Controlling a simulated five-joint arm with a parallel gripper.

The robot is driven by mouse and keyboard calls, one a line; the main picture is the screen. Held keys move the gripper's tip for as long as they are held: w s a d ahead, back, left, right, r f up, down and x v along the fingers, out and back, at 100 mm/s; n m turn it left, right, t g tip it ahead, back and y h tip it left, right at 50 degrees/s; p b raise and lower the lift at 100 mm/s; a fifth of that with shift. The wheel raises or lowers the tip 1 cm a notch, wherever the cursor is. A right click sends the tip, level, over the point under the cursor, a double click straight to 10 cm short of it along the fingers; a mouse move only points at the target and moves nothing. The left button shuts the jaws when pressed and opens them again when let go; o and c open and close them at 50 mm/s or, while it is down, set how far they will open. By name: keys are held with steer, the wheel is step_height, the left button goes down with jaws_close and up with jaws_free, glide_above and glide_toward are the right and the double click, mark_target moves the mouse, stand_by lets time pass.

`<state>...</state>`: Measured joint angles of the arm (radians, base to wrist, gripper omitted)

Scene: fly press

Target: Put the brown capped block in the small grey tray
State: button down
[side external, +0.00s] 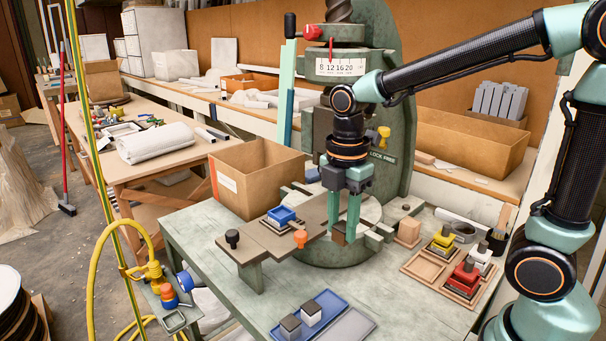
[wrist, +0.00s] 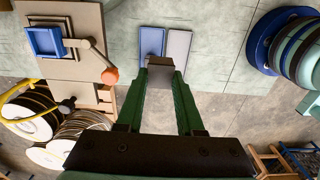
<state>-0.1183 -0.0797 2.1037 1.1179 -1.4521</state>
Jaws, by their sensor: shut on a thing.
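My gripper (side external: 348,222) is shut on a small brown block (side external: 339,236) with a darker cap, held up beside the press. In the wrist view the block (wrist: 161,68) sits between my fingertips (wrist: 163,80), and its far parts are hidden. The small grey tray (side external: 352,327) lies flat at the table's front edge, just right of a blue tray; no block shows in it. In the wrist view the grey tray (wrist: 179,47) is beyond the held block, partly covered by it.
A fixture plate with a blue box (side external: 283,215) and orange-knobbed lever stands left. A wooden rack (side external: 425,268) with yellow, red and white pieces stands right. Bare table lies between the press and trays.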

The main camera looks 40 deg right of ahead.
steer(key=s+a+r, duration=0.1)
steer(key=s+a, duration=0.4)
steer(key=a, duration=0.1)
steer(key=f, duration=1.4)
steer(key=shift+s+d+f, duration=0.1)
steer(key=shift+d+f, duration=0.1)
steer(key=shift+f, duration=2.35)
steer(key=shift+f, duration=0.15)
steer(key=c, duration=0.5)
jaws_free()
steer(key=shift+c, duration=0.2)
